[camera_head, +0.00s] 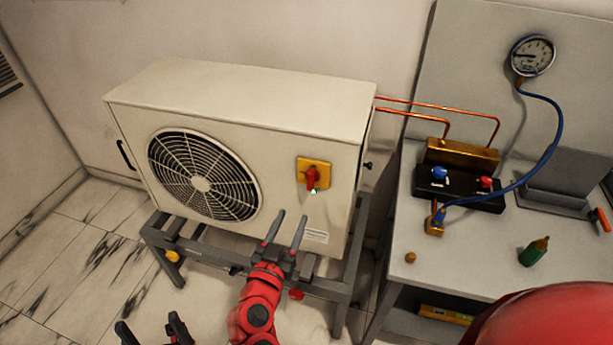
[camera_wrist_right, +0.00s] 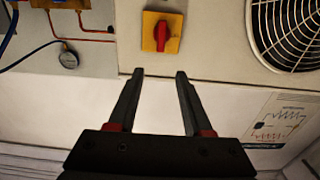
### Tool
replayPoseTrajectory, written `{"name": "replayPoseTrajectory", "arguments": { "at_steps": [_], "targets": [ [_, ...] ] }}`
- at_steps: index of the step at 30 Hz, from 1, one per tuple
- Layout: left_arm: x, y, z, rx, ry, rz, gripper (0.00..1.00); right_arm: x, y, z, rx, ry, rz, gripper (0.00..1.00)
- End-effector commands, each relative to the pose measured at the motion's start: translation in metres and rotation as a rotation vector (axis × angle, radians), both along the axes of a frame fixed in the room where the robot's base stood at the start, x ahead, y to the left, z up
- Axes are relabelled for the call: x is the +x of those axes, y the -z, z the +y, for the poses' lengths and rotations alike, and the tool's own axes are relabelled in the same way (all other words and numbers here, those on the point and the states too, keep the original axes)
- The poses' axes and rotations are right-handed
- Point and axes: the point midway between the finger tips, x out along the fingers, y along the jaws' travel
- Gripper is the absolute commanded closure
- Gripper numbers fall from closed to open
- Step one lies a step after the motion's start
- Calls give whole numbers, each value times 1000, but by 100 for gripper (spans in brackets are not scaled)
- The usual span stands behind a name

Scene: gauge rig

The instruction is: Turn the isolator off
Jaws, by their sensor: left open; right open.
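The isolator is a red knob (camera_head: 311,178) on a yellow plate (camera_head: 322,165), on the front of the beige outdoor unit, right of its fan. The knob's grip stands about upright. In the right wrist view the knob (camera_wrist_right: 161,36) and plate (camera_wrist_right: 172,18) lie just beyond the fingertips. My right gripper (camera_head: 290,216) is open and empty, below and left of the knob in the head view, apart from it. Its fingers also show in the right wrist view (camera_wrist_right: 160,73). My left gripper (camera_head: 151,328) is open and empty at the bottom left, partly cut off.
The unit (camera_head: 250,85) stands on a grey metal frame (camera_head: 160,238). Right of it, a bench (camera_head: 480,262) holds a black block with blue and red knobs (camera_head: 460,188) and a green bottle (camera_head: 533,252). A gauge (camera_head: 533,56) hangs above. Floor is clear at left.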

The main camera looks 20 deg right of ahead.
Motion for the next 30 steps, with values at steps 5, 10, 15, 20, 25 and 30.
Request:
{"name": "replayPoseTrajectory", "arguments": {
  "at_steps": [5,10,15,20,25,30],
  "targets": [
    [0,-19,0,0,0,0,18,36,-6,-26,-1,6,-2,50],
    [0,-34,0,0,0,0,18,69,-5,-49,-2,6,1,50],
    [0,-45,0,0,0,0,18,98,-5,-67,-2,0,0,50],
    [0,-51,0,0,0,0,18,115,-2,-78,-2,0,0,50],
    [0,-52,0,0,0,0,18,121,-1,-81,-1,-5,-2,50],
    [0,-52,0,0,0,0,18,122,-1,-81,-1,-5,0,50]
  ]
}}
